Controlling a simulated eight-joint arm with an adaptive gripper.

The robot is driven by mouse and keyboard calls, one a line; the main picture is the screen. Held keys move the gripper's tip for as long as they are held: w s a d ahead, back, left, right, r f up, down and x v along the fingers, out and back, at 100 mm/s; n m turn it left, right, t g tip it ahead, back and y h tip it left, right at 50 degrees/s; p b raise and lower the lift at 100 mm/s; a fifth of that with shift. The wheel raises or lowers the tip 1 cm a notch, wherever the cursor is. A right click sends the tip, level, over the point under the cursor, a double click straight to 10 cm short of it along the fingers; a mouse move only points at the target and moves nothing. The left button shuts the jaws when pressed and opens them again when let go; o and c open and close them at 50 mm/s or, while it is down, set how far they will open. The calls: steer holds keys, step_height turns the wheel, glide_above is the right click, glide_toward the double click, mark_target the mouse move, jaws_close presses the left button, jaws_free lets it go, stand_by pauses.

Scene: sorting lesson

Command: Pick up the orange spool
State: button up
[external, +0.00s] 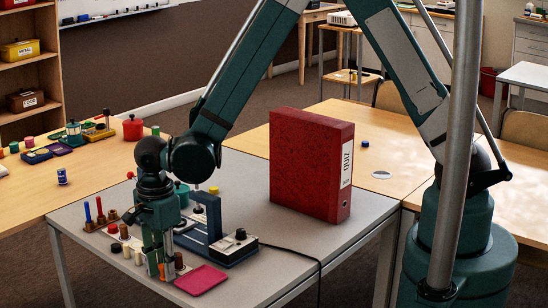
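A small orange piece (162,272), which looks like the orange spool, shows low at the front of the grey table (232,180). It is just below my gripper (163,257), which points straight down over the front part of the table. The fingers overlap the spool's upper part in this view. I cannot tell whether they touch it or stand around it, or how wide they are apart.
A brown spool (179,261) stands close on the right, with a magenta tray (201,280) in front. A blue-grey device (230,245) stands behind to the right. Several small spools and pegs (100,212) crowd the left. A tall red binder (310,165) stands at the back.

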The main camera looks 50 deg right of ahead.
stand_by(0.5)
steer(key=c, duration=0.4)
steer(key=shift+c, duration=0.2)
steer(key=shift+r+p, duration=1)
steer(key=shift+r, duration=4)
